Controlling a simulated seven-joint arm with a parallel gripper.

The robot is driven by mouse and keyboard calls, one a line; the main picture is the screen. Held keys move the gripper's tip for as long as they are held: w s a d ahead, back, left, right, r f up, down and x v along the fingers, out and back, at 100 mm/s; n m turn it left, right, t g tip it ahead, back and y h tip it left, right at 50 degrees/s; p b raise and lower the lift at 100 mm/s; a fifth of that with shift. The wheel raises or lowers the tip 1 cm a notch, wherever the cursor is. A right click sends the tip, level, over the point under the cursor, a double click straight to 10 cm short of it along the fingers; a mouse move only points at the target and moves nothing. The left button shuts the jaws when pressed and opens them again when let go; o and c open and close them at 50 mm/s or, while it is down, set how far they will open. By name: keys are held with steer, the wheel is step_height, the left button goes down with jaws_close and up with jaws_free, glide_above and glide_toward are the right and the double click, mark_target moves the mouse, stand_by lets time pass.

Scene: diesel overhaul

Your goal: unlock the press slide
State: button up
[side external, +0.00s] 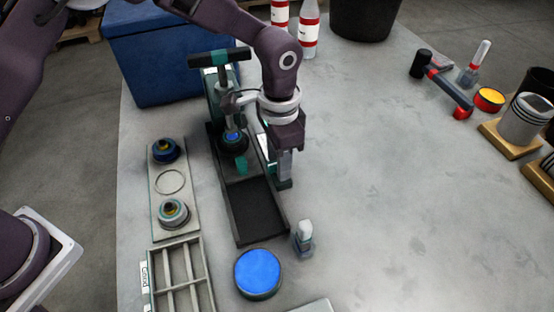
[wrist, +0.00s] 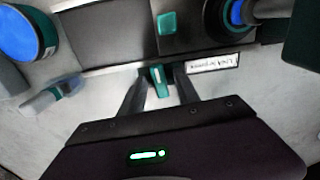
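The press (side external: 222,95) has a teal column, a black T-handle and a long black slide bed (side external: 251,207). A dark round part with a blue centre (side external: 233,140) sits under its ram; it also shows at the top right of the wrist view (wrist: 236,12). A small teal lever (wrist: 159,82) stands at the bed's side edge, left of a white label (wrist: 212,63) with upside-down text, partly unreadable. My gripper (side external: 284,178) points down beside the bed. In the wrist view, its fingers (wrist: 161,72) are parted on either side of the lever, with a visible gap on the right.
A plate with round parts (side external: 170,182) and a divided tray (side external: 181,277) lie left of the bed. A blue-topped round tin (side external: 258,272) and a small bottle (side external: 304,238) stand near its front end. A blue crate (side external: 160,50) is behind.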

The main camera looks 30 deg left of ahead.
jaws_close()
steer(key=n, duration=0.4)
steer(key=shift+n, duration=0.3)
steer(key=n, duration=0.7)
steer(key=shift+n, duration=0.4)
steer(key=n, duration=0.4)
steer(key=shift+n, duration=0.4)
jaws_free()
steer(key=shift+m, duration=0.3)
